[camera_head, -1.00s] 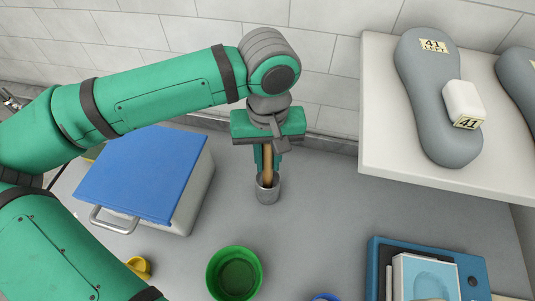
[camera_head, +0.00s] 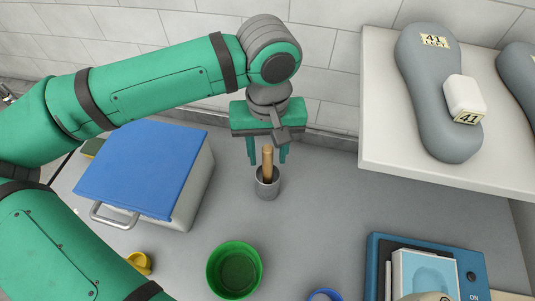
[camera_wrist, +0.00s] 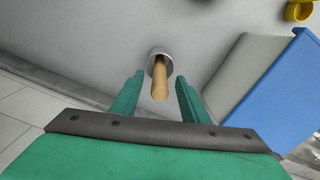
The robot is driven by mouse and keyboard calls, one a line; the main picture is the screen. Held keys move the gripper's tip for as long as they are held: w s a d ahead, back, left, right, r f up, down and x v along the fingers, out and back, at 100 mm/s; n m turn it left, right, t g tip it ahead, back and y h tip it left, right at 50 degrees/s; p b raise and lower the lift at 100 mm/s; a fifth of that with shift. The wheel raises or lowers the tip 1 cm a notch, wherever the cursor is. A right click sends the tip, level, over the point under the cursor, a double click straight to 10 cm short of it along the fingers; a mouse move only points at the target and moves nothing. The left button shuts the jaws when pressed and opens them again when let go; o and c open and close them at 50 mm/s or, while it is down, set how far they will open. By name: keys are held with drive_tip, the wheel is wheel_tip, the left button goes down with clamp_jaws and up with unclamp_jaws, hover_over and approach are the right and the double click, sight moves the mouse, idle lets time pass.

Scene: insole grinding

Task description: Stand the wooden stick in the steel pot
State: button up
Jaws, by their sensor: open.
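The wooden stick (camera_head: 267,162) stands in the steel pot (camera_head: 267,188), its lower end inside the rim and its upper part rising above it, leaning slightly. My gripper (camera_head: 268,157) is open just above and behind the stick, its fingers apart on either side and clear of it. In the wrist view the stick (camera_wrist: 160,82) points toward the camera between the open fingers, with the pot (camera_wrist: 158,54) beyond it. The stick's bottom end is hidden inside the pot.
A box with a blue lid (camera_head: 145,168) and metal handle stands left of the pot. A green bowl (camera_head: 234,270) and a yellow item (camera_head: 139,263) are in front. A white shelf (camera_head: 380,120) with grey insole forms (camera_head: 440,95) is at right, above a blue machine (camera_head: 470,268).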

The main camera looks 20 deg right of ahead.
wheel_tip(320, 180, up, 10)
drive_tip(key=shift+f, duration=0.25)
idle(0.9)
